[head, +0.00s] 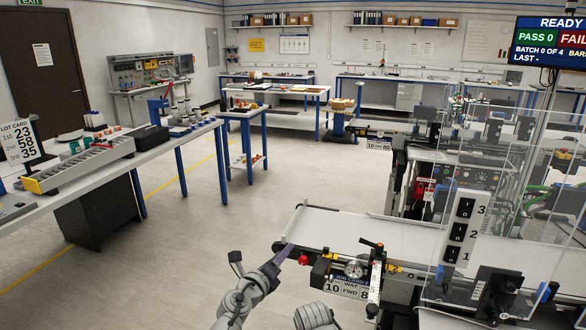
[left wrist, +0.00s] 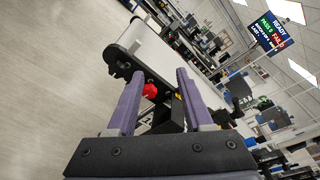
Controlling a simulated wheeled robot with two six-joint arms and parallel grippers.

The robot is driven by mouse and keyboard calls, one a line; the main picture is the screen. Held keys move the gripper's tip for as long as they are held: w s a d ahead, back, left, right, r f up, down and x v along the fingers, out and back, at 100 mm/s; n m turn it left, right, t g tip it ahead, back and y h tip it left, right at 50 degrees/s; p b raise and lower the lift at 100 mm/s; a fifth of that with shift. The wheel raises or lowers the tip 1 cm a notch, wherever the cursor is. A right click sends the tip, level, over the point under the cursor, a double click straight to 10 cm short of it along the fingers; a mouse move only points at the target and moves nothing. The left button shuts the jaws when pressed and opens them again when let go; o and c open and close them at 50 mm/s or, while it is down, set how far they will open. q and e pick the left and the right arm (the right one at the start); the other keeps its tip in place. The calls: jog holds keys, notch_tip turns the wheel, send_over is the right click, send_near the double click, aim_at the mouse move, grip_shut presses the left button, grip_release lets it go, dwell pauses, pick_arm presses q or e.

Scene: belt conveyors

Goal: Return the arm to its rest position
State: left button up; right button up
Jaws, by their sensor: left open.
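My left arm (head: 246,296) reaches up from the bottom of the head view. Its left gripper (head: 284,254) is beside the near left end of the white conveyor belt (head: 340,228). In the left wrist view the two purple fingers of the left gripper (left wrist: 158,78) stand wide apart with nothing between them. The conveyor's end and a red knob (left wrist: 149,91) show beyond the fingers. The red knob also shows in the head view (head: 303,260), just right of the gripper. A grey link of mine is at the bottom edge; the right gripper is not seen.
A dial gauge (head: 353,268) and a lever stand on the conveyor's front side. A switch panel (head: 463,230) and clear guards stand at the right. A bench with a sloped rack (head: 80,165) is at the left. The floor (head: 215,225) between is free.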

pick_arm(q)
jog(key=w+a+r+n+t+y, duration=0.1)
jog(key=a+r+n+t+y, duration=0.1)
jog(key=a+n+y, duration=0.9)
jog(key=s+f+n+g+y+p, duration=0.1)
jog(key=s+f+n+g, duration=0.55)
jog(key=f+n, duration=0.4)
jog(key=s+d+f+n+g+h, duration=0.1)
jog(key=s+d+f+g, duration=0.1)
jog(key=s, duration=0.3)
jog(key=s+d+f+n+g+h, duration=0.1)
jog(key=s+d+f+n+g, duration=0.1)
jog(key=s+g, duration=0.3)
jog(key=s+d+f+n+g+h+p, duration=0.1)
jog(key=s+d+f+n+g+h, duration=0.1)
jog(key=s+d+f+g, duration=0.2)
jog(key=s, duration=0.3)
jog(key=shift+s+d+f, duration=0.25)
jog(key=shift+d, duration=0.05)
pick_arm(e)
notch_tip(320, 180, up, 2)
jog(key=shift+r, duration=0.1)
pick_arm(q)
jog(key=shift+n, duration=0.25)
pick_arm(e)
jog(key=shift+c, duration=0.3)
